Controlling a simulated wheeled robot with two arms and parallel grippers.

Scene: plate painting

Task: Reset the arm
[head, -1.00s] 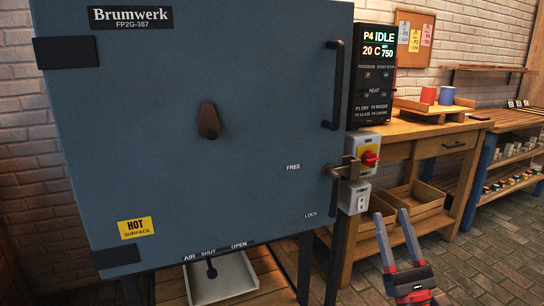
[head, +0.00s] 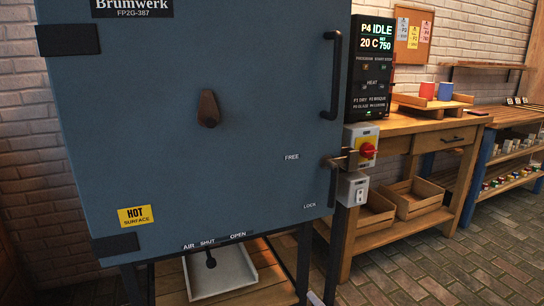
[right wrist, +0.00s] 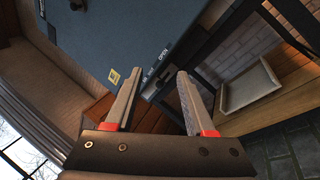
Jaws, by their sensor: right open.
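My right gripper (right wrist: 158,74) is open and empty in the right wrist view, its two pale fingers spread below the blue kiln. In the head view only what looks like a fingertip (head: 314,298) shows at the bottom edge. The blue kiln door (head: 255,110) fills the left and middle of the head view and looks shut. Its latch lever (head: 335,160) sits at the right side, between the FREE and LOCK labels. The kiln also shows in the right wrist view (right wrist: 110,35). My left gripper is not in view.
A control panel (head: 372,70) reads IDLE. A red and yellow switch (head: 367,150) is below it. A pale tray (head: 222,286) lies under the kiln. A wooden bench (head: 400,122) with red and blue cups and crates (head: 420,208) stands right. The floor (head: 440,265) at lower right is clear.

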